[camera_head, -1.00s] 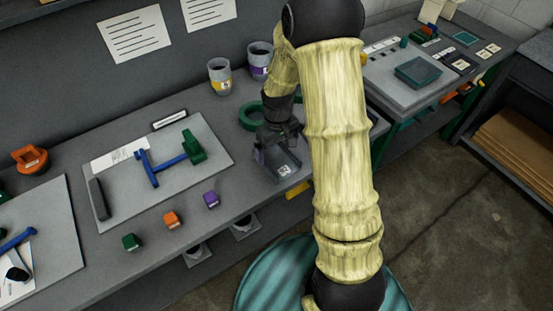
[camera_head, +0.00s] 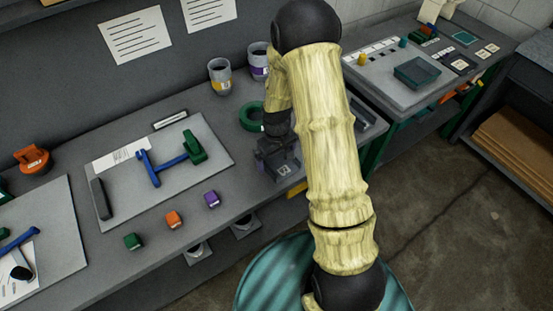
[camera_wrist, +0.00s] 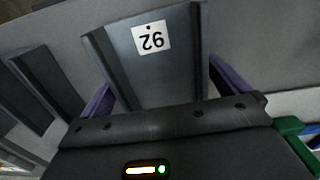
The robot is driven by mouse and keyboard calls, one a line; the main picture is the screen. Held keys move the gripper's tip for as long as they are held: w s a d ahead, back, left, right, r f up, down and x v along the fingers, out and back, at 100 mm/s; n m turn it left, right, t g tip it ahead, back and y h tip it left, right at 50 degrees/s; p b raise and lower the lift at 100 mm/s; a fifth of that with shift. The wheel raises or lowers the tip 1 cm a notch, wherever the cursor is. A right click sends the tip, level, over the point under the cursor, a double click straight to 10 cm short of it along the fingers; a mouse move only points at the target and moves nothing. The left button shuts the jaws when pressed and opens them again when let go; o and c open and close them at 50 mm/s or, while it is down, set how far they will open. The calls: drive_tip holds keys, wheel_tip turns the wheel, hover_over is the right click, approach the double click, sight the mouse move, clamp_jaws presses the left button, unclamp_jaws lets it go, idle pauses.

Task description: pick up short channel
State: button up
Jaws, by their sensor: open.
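A grey channel with a white label reading 92 (camera_wrist: 125,68) lies on the bench. In the head view its labelled end shows at the front of the bench (camera_head: 287,172), partly covered by my gripper (camera_head: 274,152). In the wrist view my gripper (camera_wrist: 165,82) is open, with one purple finger on each side of the channel. The channel's near part is hidden behind the gripper body. I cannot tell whether the fingers touch its walls.
Another dark grey channel-like piece (camera_wrist: 42,88) lies to the left in the wrist view. A green ring (camera_head: 250,117) and two cups (camera_head: 220,76) stand behind my gripper. Small purple (camera_head: 212,199), orange (camera_head: 172,220) and green (camera_head: 132,242) blocks sit along the bench front.

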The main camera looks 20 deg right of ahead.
sight(276, 162)
drive_tip(key=shift+c, duration=0.2)
drive_tip(key=c, duration=0.8)
drive_tip(key=shift+r, duration=0.15)
wheel_tip(276, 162, up, 10)
drive_tip(key=b, duration=0.1)
idle(0.6)
